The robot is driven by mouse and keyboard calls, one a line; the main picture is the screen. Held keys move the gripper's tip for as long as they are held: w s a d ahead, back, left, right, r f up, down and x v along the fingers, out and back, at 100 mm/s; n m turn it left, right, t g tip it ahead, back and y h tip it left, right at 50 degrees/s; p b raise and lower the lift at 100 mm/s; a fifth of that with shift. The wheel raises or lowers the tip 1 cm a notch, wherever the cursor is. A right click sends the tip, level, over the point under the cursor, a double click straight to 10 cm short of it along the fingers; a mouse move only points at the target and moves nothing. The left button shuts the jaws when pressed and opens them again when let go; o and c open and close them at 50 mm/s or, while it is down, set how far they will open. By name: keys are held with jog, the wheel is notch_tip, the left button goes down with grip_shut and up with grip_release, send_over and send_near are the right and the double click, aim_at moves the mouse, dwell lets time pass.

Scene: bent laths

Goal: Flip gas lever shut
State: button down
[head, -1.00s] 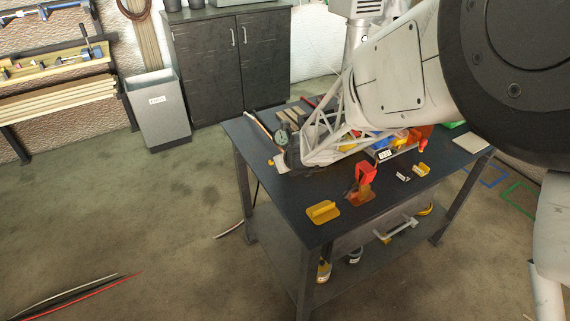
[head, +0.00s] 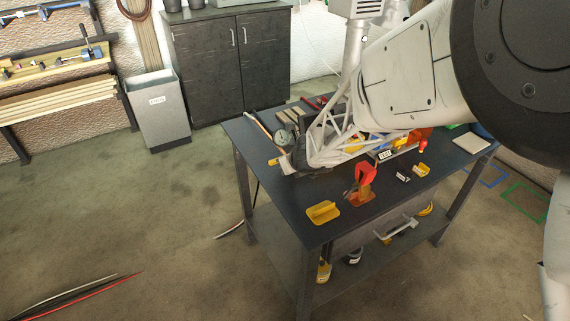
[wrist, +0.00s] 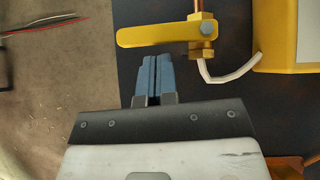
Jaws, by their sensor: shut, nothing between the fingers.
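The yellow gas lever (wrist: 160,36) shows in the wrist view, its flat handle reaching left from a brass valve (wrist: 203,30). The handle lies crosswise to the valve's pipe. A pale hose (wrist: 230,75) curves from the valve to a yellow box. My gripper (wrist: 151,60) has its blue fingers together and empty, with the tips just below the middle of the handle in the picture. I cannot tell whether they touch it. In the head view the lever is a small yellow piece (head: 273,161) at the table's left edge, beside my gripper.
The yellow box (wrist: 290,35) stands right of the valve.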

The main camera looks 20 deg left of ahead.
jog(key=shift+s+d, duration=0.1)
jog(key=shift+d, duration=0.05)
dwell(0.3)
jog(key=shift+s+d, duration=1.25)
jog(key=shift+s, duration=0.05)
jog(key=v, duration=1)
jog(key=shift+s+a+r, duration=0.1)
jog(key=shift+s, duration=0.1)
jog(key=s+d+r+n+g, duration=0.2)
jog(key=s+d+r+n, duration=0.85)
jog(key=d+n, duration=0.3)
jog(key=s+d+r+n+h, duration=0.2)
jog(key=s+d+n+h, duration=0.1)
jog(key=s+d+n, duration=0.3)
jog(key=s+d+r+n+g+h, duration=0.1)
jog(key=s+d+n+h, duration=0.3)
jog(key=s+d, duration=0.5)
jog(key=shift+s+d+r+n, duration=0.4)
jog(key=shift+d+r+n, duration=0.45)
jog(key=shift+n, duration=0.4)
